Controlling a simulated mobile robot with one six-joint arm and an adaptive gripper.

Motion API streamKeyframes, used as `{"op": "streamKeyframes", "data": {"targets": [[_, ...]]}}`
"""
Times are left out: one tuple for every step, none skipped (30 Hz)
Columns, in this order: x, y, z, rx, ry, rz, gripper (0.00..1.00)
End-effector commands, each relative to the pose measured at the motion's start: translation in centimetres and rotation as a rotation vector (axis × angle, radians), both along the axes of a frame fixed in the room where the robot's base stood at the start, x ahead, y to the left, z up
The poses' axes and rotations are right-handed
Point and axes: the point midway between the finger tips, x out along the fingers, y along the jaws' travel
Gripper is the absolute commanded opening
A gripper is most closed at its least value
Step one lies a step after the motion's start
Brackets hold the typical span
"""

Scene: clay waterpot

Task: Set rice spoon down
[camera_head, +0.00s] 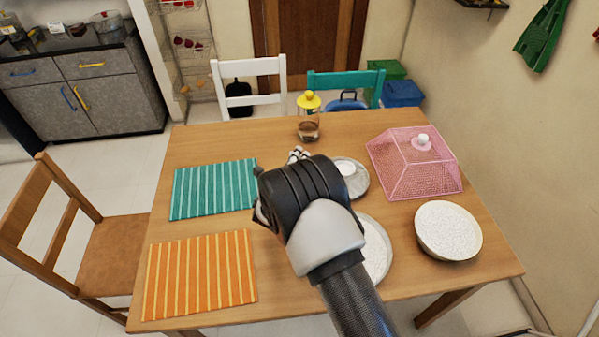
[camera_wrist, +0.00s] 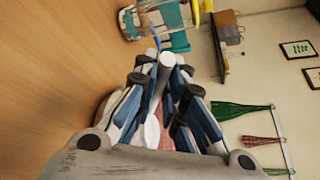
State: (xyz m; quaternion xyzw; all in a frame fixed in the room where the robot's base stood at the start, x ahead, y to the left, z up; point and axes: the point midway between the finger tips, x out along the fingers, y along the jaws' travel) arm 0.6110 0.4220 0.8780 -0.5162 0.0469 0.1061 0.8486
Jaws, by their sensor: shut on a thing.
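My gripper (camera_head: 298,154) is over the middle of the wooden table, with its dark wrist covering most of it in the head view. In the wrist view, my gripper (camera_wrist: 160,78) is shut around a slim white piece, the rice spoon (camera_wrist: 167,61), whose rounded end shows between the fingertips. The rest of the spoon is hidden by the fingers. The head view does not show clearly how high it is above the table (camera_head: 210,142).
A jar with a yellow lid (camera_head: 308,127) stands just beyond my gripper. A plate with a small white item (camera_head: 359,184), a pink mesh cover (camera_head: 412,165) and a speckled bowl (camera_head: 448,232) are right. Teal (camera_head: 213,188) and orange (camera_head: 200,275) mats lie left.

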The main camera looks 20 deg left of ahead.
Motion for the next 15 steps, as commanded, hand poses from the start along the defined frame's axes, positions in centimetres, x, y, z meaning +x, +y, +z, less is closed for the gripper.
{"op": "streamKeyframes", "data": {"targets": [[0.0, 0.0, -0.4, 0.000, -0.001, 0.000, 0.00], [0.0, 0.0, -0.5, 0.000, -0.001, 0.000, 0.00], [0.0, 0.0, -0.7, 0.000, -0.001, 0.000, 0.00], [0.0, 0.0, -0.9, 0.000, -0.001, 0.000, 0.00], [0.0, 0.0, -1.2, 0.000, 0.000, 0.000, 0.00], [0.0, 0.0, -1.7, 0.000, 0.000, 0.000, 0.00], [0.0, 0.0, -2.2, -0.001, 0.000, 0.000, 0.00], [0.0, 0.0, -2.8, -0.001, 0.000, 0.000, 0.00], [0.0, 0.0, -3.5, -0.001, 0.000, 0.000, 0.00], [0.0, 0.0, -4.0, -0.001, 0.000, 0.000, 0.00], [0.0, 0.0, -4.4, -0.002, 0.000, 0.000, 0.00], [0.0, 0.0, -4.7, -0.001, -0.001, 0.000, 0.00], [0.0, 0.0, -4.8, -0.001, -0.002, 0.000, 0.00], [0.0, 0.0, -4.8, 0.000, -0.002, 0.000, 0.00], [0.0, 0.0, -4.7, 0.000, -0.003, -0.001, 0.00]]}}
